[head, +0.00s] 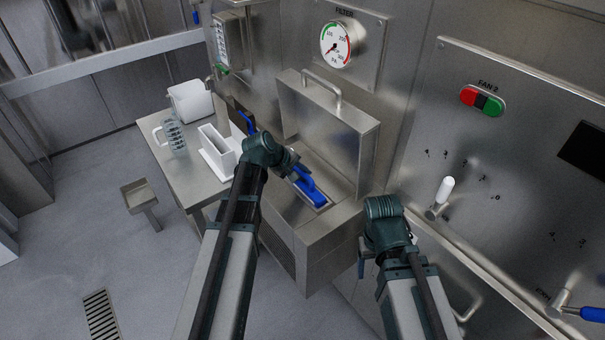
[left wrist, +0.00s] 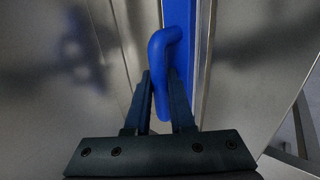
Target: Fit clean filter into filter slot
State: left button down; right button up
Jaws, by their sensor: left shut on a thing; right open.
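The filter (head: 309,188) shows as a blue top with a raised blue handle. It lies in the narrow slot (head: 328,207) in the top of the steel housing; its body below is hidden, and I cannot tell how deep it sits. My left gripper (head: 294,168) is shut on the filter's handle. In the left wrist view the blue handle (left wrist: 163,55) stands between the two fingers (left wrist: 162,98), with the blue strip of the filter (left wrist: 180,16) beyond, between steel faces. My right gripper (head: 364,258) is open and empty, right of the housing; its fingers are mostly hidden.
The housing's lid (head: 325,125) stands open behind the slot. A FILTER gauge (head: 336,44) is on the wall above. Left, a side table (head: 160,145) holds a white holder (head: 217,150), a white container (head: 191,101) and a clear jug (head: 174,136). Another blue part (head: 247,122) shows behind my left arm.

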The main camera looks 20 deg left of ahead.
pick_arm(q)
jog(key=shift+f+b, duration=0.65)
jog(key=shift+f, duration=0.05)
dwell(0.5)
jog(key=c, duration=0.7)
grip_release()
jog(key=shift+s, duration=0.15)
jog(key=c, duration=0.5)
jog(key=shift+o, duration=1.3)
